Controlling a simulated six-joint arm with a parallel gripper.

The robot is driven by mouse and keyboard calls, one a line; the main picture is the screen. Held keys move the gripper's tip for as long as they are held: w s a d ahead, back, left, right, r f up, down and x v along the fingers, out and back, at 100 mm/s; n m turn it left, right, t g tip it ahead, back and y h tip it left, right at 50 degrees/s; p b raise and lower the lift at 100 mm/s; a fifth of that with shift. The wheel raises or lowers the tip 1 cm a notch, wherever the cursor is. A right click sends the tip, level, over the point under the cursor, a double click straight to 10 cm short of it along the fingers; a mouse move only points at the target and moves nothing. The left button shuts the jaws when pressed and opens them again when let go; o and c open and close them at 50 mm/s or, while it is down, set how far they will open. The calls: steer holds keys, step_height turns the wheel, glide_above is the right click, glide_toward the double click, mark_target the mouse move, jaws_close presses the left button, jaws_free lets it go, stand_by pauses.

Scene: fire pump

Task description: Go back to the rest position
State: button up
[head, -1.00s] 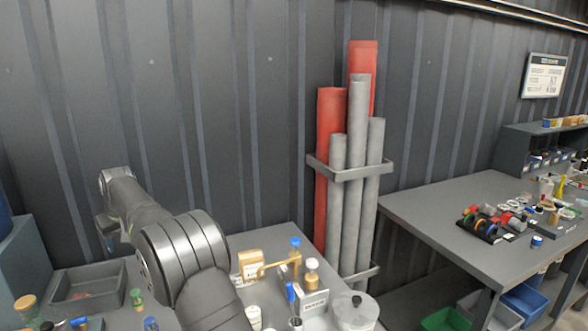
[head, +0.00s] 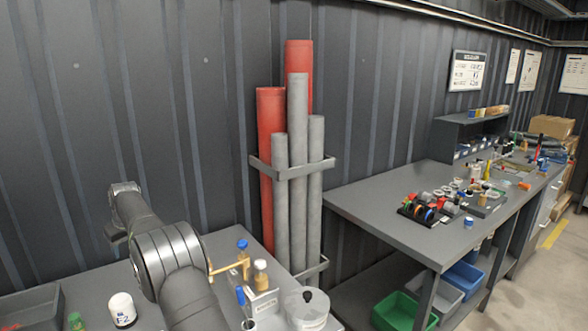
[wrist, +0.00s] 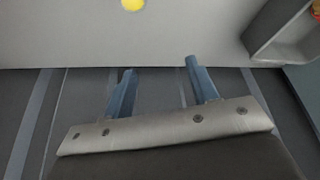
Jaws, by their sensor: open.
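My gripper (wrist: 160,78) shows in the wrist view with its two blue-grey fingers apart and nothing between them. It is open and over a pale grey surface edge, with the ribbed dark wall behind. In the head view my arm stands over the left part of the grey workbench, bent at a large dark joint. Its fingers cannot be made out there.
The bench holds a white jar (head: 122,310), a brass fitting with a blue-capped bottle (head: 243,258), a clear lidded pot (head: 306,308) and a dark tray (head: 40,303). Red and grey pipes (head: 298,150) stand in a wall rack. A second table (head: 375,205) is at right.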

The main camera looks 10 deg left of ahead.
steer(key=s+a+f, duration=0.3)
steer(key=a+f, duration=0.1)
steer(key=a, duration=0.3)
steer(key=shift+s+a+f, duration=0.15)
steer(key=shift+s+f, duration=0.2)
steer(key=shift+f, duration=0.05)
